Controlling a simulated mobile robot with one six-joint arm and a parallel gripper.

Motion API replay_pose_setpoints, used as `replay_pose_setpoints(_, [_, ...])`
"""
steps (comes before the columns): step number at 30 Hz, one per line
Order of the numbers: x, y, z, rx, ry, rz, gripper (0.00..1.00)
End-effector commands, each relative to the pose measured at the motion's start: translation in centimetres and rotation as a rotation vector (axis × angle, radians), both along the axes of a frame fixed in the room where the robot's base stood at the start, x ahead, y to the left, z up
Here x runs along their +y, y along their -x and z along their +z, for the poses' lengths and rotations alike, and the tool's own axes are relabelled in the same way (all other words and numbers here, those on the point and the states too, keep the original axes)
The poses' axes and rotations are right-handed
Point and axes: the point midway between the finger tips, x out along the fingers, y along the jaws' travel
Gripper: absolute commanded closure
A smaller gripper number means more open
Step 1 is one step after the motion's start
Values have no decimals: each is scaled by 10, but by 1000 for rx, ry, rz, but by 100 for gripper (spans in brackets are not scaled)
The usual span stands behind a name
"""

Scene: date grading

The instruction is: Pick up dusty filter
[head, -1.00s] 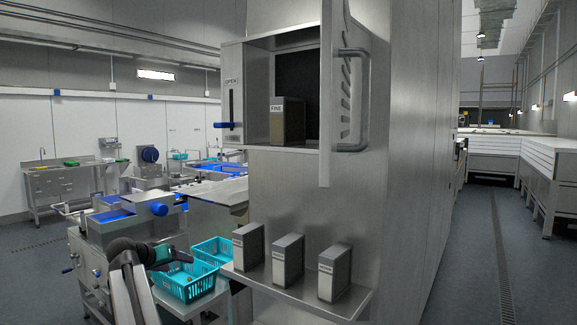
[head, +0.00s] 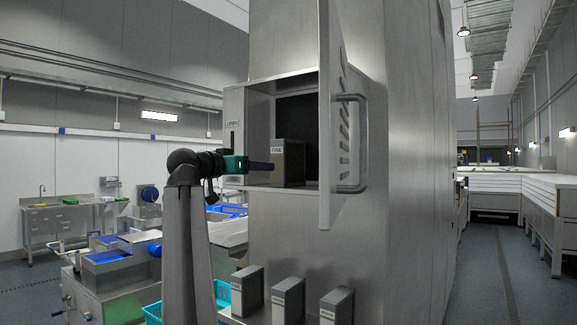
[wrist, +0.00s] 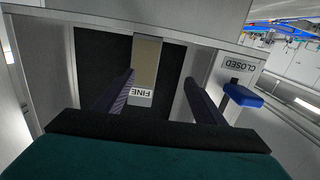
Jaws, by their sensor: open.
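A dark grey box-shaped filter labelled FINE (head: 290,165) stands upright inside the open metal housing (head: 255,88). The wrist view also shows this filter (wrist: 147,58), with a tan face and its white label towards me. My gripper (head: 264,167) is at the left part of the housing opening, close to the filter. In the wrist view my gripper (wrist: 158,80) is open, its two dark fingers apart and pointing at the filter. The filter shows between the fingertips, nearer the left one. I cannot tell whether either finger touches it.
The housing door (head: 335,190) stands open at the right, with a bar handle (head: 351,145). A blue lever (wrist: 243,96) sits beside the opening near a CLOSED label. Below, a shelf bears three filters: left (head: 247,290), middle (head: 288,300) and right (head: 336,306).

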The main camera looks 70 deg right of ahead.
Motion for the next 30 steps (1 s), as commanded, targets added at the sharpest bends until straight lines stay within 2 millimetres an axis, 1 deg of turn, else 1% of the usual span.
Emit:
replay_pose_setpoints(1, [2,11,14,-10,18,-14,36])
replay_pose_setpoints(3, [4,20,24,-18,33,-27,36])
replay_pose_setpoints(6, [6,27,32,-25,45,-36,36])
replay_pose_setpoints(19, [4,28,33,-25,45,-37,36])
replay_pose_setpoints(23, [-6,31,34,-24,45,-39,36])
replay_pose_setpoints(30, [-37,39,35,-24,44,-40,36])
